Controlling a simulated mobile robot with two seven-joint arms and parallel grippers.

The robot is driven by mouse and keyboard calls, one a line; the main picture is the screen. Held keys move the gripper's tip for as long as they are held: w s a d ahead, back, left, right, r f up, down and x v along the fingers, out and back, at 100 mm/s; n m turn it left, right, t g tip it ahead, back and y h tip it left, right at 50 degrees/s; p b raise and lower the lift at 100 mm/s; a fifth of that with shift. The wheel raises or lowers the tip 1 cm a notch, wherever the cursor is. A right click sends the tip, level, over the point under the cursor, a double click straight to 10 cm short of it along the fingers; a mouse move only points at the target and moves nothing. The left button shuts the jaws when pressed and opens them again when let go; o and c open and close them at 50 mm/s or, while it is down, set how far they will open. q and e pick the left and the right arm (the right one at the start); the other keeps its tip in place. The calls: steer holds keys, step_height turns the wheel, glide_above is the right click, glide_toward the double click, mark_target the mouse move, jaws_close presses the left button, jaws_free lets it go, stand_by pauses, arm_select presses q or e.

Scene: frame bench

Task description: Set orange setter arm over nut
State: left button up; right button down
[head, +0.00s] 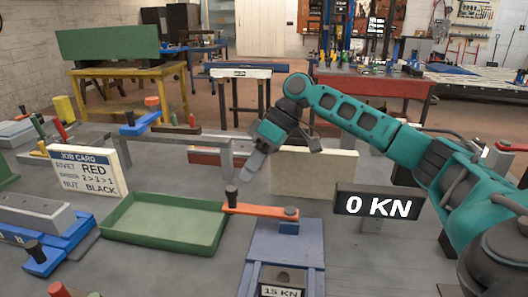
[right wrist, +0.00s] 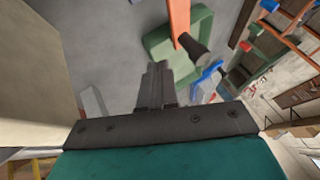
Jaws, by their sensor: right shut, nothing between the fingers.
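The orange setter arm (head: 260,209) extends left from a pivot on a blue press stand (head: 285,240). A black knob (head: 231,193) stands upright at its free left end, by the right rim of the green tray. The arm (right wrist: 179,18) and its knob (right wrist: 195,46) also show in the right wrist view. My right gripper (head: 248,176) is shut and empty, pointing down, above and behind the arm and apart from the knob. Its closed fingers (right wrist: 155,85) show in the wrist view. I cannot make out the nut. My left gripper is out of view.
The green tray (head: 163,238) looks empty. A "0 KN" display (head: 378,204) stands right of the stand, with a beige panel (head: 315,173) behind. A job card (head: 84,172) and a blue fixture (head: 42,235) are at left.

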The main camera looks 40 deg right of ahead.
steer(key=shift+s+a+r, duration=0.1)
steer(key=shift+s+a, duration=0.3)
steer(key=shift+a, duration=0.3)
steer(key=shift+s+a+r, duration=0.1)
steer(key=shift+s+a, duration=0.25)
steer(key=shift+a, duration=0.3)
